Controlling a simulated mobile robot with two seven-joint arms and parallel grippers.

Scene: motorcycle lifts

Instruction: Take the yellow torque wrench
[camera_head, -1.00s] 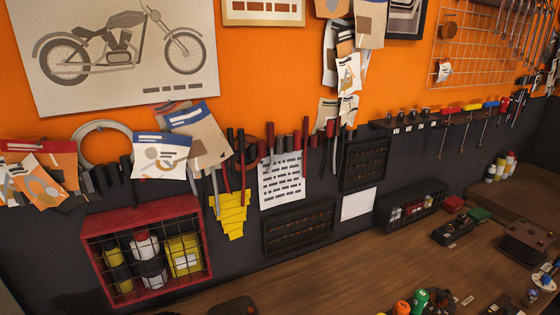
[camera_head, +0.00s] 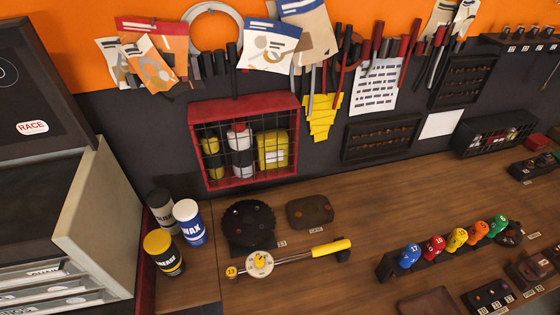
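The yellow torque wrench (camera_head: 290,259) lies on the wooden bench in the lower middle of the head view. It has a yellow handle at the right, a metal shaft, a round pale dial near its left part and a small yellow end at the left. It lies slightly tilted, its handle end farther back. Neither of my grippers shows in this view.
A dark round toothed part (camera_head: 249,223) and a dark pad (camera_head: 310,212) lie behind the wrench. A rack of coloured numbered handles (camera_head: 433,246) stands at right. A red caged box (camera_head: 246,179) is against the wall.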

